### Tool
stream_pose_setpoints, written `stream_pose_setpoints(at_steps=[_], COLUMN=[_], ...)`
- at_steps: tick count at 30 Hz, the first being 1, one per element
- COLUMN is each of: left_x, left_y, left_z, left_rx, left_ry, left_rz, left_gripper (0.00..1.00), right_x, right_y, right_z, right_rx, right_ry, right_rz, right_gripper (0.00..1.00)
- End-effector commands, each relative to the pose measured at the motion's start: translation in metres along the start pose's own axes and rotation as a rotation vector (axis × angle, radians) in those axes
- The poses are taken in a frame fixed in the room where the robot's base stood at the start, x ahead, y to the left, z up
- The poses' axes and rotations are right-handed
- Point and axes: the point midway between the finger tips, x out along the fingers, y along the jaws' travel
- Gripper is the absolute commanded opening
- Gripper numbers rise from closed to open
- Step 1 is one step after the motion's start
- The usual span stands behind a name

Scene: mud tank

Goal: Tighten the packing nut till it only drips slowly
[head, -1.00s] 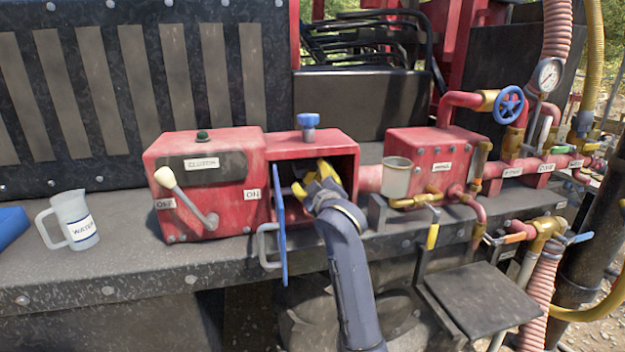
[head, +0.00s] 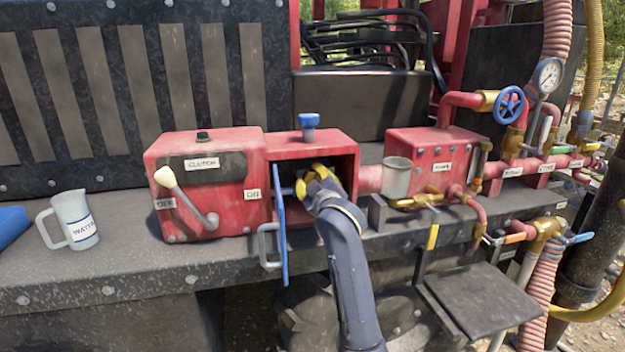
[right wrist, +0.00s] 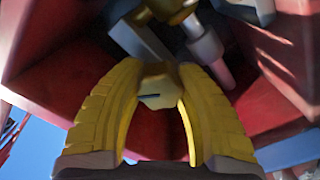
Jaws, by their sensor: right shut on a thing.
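The packing nut (right wrist: 158,92) shows in the right wrist view as a brass-coloured, faceted piece between my yellow fingers. My right gripper (right wrist: 158,78) is shut on it, one finger on each side. In the head view, my right gripper (head: 320,180) reaches into the open red box (head: 312,147), and the nut is hidden there. A grey rod and other metal parts show beyond the nut in the right wrist view. I cannot make out any drip. My left gripper is not in view.
The box's blue door (head: 281,225) stands open just left of my right arm. The clutch box (head: 205,185) with its lever (head: 185,197) is to the left. A water jug (head: 75,220) stands on the ledge. A grey cup (head: 396,178) and pipes are to the right.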

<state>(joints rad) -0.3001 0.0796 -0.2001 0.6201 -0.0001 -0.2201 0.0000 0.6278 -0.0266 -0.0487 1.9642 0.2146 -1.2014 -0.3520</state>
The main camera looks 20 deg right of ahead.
Motion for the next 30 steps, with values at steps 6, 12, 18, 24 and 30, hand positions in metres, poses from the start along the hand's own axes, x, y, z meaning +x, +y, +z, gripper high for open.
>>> stream_pose_setpoints(at_steps=[6, 12, 18, 24, 30], left_x=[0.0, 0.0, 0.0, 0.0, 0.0], left_y=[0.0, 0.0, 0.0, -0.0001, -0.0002], left_z=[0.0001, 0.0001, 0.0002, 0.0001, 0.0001], left_rx=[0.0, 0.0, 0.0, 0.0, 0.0], left_ry=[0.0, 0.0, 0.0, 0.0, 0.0], left_rz=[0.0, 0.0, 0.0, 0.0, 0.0], left_gripper=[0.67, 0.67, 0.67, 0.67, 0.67], right_x=[0.0005, 0.0005, 0.0006, 0.0006, 0.0007], right_y=[-0.0006, -0.0018, -0.0027, -0.0038, -0.0046], right_z=[0.0032, 0.0035, 0.0039, 0.0042, 0.0047], right_rx=[0.025, 0.128, 0.285, 0.434, 0.551], right_ry=[-0.007, -0.008, -0.009, -0.011, -0.013], right_rz=[-0.001, -0.002, -0.001, -0.002, -0.002], right_gripper=[0.05, 0.05, 0.05, 0.05, 0.05])
